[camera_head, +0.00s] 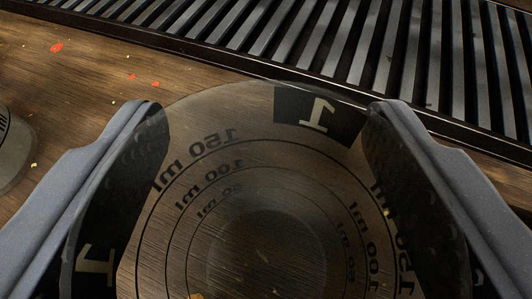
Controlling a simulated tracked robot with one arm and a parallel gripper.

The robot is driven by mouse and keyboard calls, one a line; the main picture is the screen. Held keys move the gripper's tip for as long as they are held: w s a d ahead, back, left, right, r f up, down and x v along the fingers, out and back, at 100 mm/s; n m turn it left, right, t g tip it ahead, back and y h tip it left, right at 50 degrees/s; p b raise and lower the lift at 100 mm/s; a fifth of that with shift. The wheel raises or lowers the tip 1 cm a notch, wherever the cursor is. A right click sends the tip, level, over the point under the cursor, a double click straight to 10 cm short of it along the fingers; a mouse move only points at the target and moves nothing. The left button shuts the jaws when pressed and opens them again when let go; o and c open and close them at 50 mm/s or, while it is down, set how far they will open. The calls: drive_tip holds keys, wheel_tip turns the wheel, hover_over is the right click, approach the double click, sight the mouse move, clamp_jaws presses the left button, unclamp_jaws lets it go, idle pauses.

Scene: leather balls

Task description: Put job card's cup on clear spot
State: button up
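A clear measuring cup (265,190) fills the middle of the view, seen from above into its open top. It has dark rings with 50, 100 and 150 ml marks and black labels with a pale "1" on its wall. My gripper (265,115) has one finger on each side of it, and both dark pads press against the cup's sides. The wood shows through the cup's base; I cannot tell whether the base touches it. No job card is in view.
A slatted dark metal grate (330,40) with a raised edge runs across the top and right. Red and pale flecks (56,47) lie on the wooden surface (60,90). Part of another round marked thing (14,150) shows at the left edge.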

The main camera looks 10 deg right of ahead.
drive_tip(key=shift+o, duration=0.8)
drive_tip(key=shift+r, duration=0.1)
drive_tip(key=shift+s+a+r, duration=0.15)
drive_tip(key=shift+s+r, duration=0.1)
drive_tip(key=shift+s, duration=0.15)
drive_tip(key=v, duration=1.1)
drive_tip(key=shift+p, duration=0.35)
drive_tip(key=shift+s, duration=0.1)
